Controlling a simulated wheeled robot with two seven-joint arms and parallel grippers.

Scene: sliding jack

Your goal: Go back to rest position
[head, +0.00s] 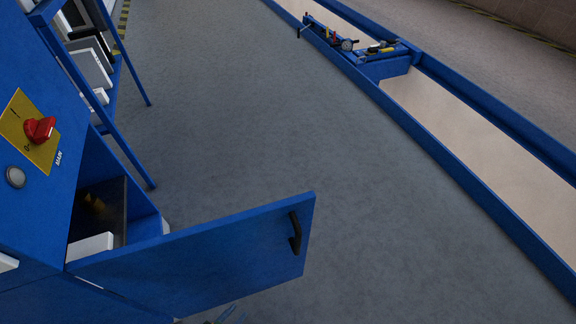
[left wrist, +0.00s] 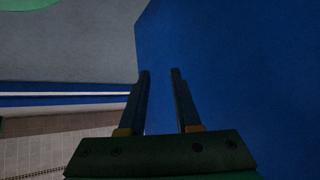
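My left gripper (left wrist: 161,74) shows in the left wrist view with its two fingers apart and nothing between them. A blue surface fills the view behind it and to its right. In the head view only a small part of the left gripper (head: 228,315) seems to show at the bottom edge, just below the open blue door (head: 215,255). Whether it touches the door is unclear. My right gripper is in neither view. The sliding jack (head: 375,60) sits across the blue rails at the top right, far from the gripper.
The blue cabinet (head: 70,215) at left has its door swung open, with a black handle (head: 295,232). A red rotary switch (head: 39,130) is on a yellow plate. A blue shelf frame (head: 130,150) stands behind. Grey floor (head: 270,120) between cabinet and rails is clear.

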